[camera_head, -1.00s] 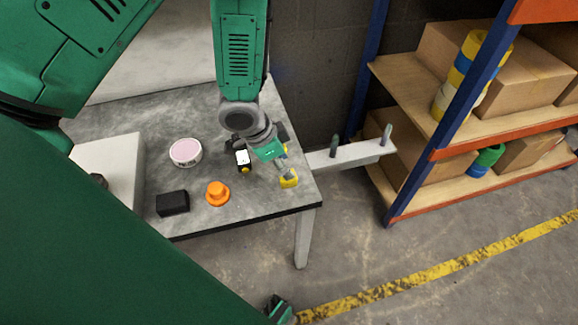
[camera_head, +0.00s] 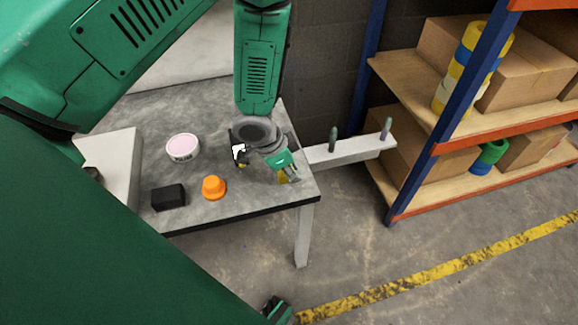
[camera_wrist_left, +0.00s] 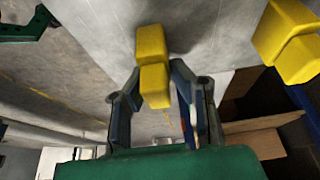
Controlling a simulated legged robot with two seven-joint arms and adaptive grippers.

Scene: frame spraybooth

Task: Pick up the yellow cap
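A small stepped yellow cap (camera_head: 283,178) sits near the right front corner of the grey table, partly hidden by my left gripper (camera_head: 290,174). In the left wrist view the yellow cap (camera_wrist_left: 153,68) lies between the two dark fingers of my left gripper (camera_wrist_left: 155,68). The fingers are apart, one on each side, with little gap; I cannot tell if they touch it. A second yellow piece (camera_wrist_left: 288,40) of like shape shows at the right of the wrist view. A small dark part, which seems to be my right gripper (camera_head: 277,308), shows at the bottom edge; its fingers are unclear.
On the table (camera_head: 235,205) are an orange cap (camera_head: 213,188), a black block (camera_head: 168,197), a pink-topped round tin (camera_head: 182,148) and a black-and-white item (camera_head: 238,152) by my gripper. A pale beam with pegs (camera_head: 345,151) juts out right. Shelving (camera_head: 475,165) stands beyond.

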